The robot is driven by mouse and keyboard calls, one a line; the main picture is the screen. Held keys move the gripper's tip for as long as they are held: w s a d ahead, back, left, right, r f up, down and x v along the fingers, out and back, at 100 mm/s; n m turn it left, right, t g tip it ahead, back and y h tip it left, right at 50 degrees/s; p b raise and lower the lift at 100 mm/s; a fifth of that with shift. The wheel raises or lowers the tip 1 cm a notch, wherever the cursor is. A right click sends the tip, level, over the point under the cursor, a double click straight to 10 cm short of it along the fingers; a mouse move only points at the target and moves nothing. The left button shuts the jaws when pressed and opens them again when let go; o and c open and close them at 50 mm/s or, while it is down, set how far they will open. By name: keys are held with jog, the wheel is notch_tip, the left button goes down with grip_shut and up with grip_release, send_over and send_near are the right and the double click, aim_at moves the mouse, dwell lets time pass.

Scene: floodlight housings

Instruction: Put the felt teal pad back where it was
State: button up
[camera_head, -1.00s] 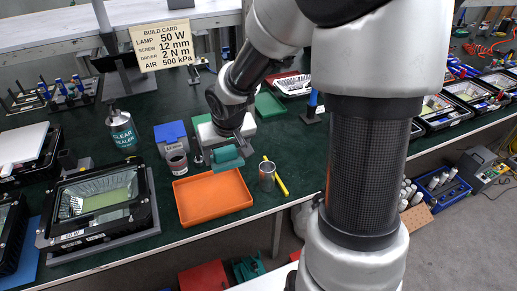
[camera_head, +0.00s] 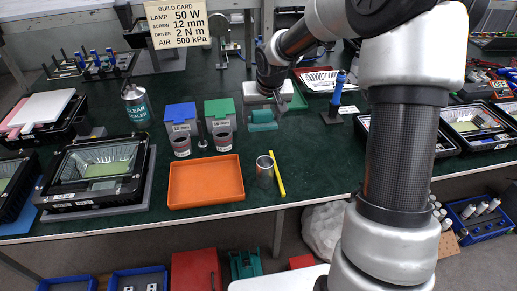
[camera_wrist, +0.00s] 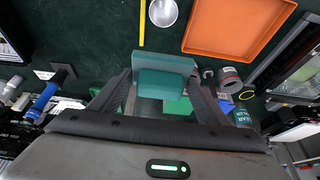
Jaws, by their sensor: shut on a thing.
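The teal pad (camera_head: 262,119) is a block with a flat face, and it is between the fingers of my gripper (camera_head: 268,102). In the wrist view the pad (camera_wrist: 165,66) sits between the two dark fingers, which are shut on it. In the head view it is right of the green bin (camera_head: 220,112) and behind the metal cup (camera_head: 264,170). I cannot tell whether the pad touches the green bench top or is just above it.
An orange tray (camera_head: 206,182) lies at the front edge, with a yellow stick (camera_head: 278,176) to its right. A blue bin (camera_head: 181,117) stands left of the green one. A blue-handled tool stand (camera_head: 337,102) is to the right. Bare bench lies between pad and stand.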

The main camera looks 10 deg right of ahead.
jog(key=w+f+b, duration=0.8)
jog(key=w+f, duration=0.6)
jog(key=w, duration=0.4)
jog(key=f, duration=0.3)
jog(key=f+b, duration=0.1)
jog(key=f, duration=0.5)
jog(key=shift+s+d+f, duration=0.1)
jog(key=shift+d+f, duration=0.1)
jog(key=shift+d, duration=0.2)
jog(key=shift+f+b, duration=0.2)
jog(key=shift+b, duration=0.1)
jog(key=o, duration=0.6)
jog(key=shift+c, duration=0.2)
jog(key=o, duration=0.4)
jog(key=shift+o, duration=0.2)
jog(key=shift+r, duration=0.1)
